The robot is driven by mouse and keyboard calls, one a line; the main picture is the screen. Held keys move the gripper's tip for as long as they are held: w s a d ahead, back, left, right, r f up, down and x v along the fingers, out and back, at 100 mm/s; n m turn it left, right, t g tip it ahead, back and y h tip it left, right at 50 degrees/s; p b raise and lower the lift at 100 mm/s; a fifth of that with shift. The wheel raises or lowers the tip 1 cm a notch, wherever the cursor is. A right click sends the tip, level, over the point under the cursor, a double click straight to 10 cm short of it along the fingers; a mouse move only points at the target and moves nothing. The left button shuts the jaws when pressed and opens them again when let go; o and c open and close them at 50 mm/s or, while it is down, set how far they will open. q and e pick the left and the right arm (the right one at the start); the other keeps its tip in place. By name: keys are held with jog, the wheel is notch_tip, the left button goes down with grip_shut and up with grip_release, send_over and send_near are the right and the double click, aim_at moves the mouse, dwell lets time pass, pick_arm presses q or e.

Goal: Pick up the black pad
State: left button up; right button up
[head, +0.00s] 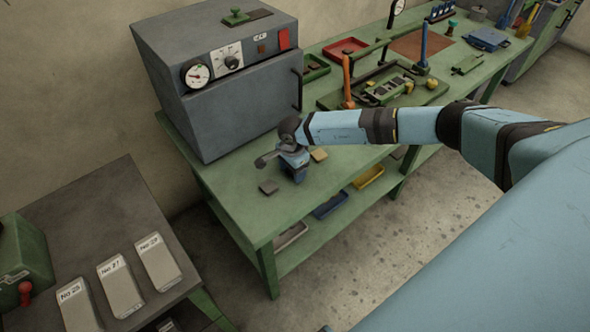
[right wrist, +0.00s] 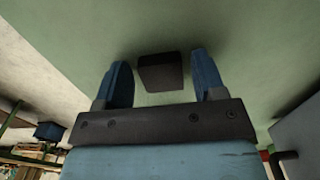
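The black pad (head: 268,187) is a small dark square lying flat on the green bench (head: 240,212), near its front left part. In the right wrist view the black pad (right wrist: 160,72) shows between and beyond the two blue fingers, apart from both. My left gripper is in neither view.
A grey oven-like box (head: 235,105) with a gauge stands behind the pad. A yellowish pad (head: 319,155) lies right of the gripper. A tool fixture (head: 385,90) and red tray (head: 345,48) are farther along. A side table (head: 105,215) holds labelled grey pieces. Bench in front is clear.

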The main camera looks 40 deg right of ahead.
jog(key=c, duration=0.7)
jog(key=shift+r, duration=0.1)
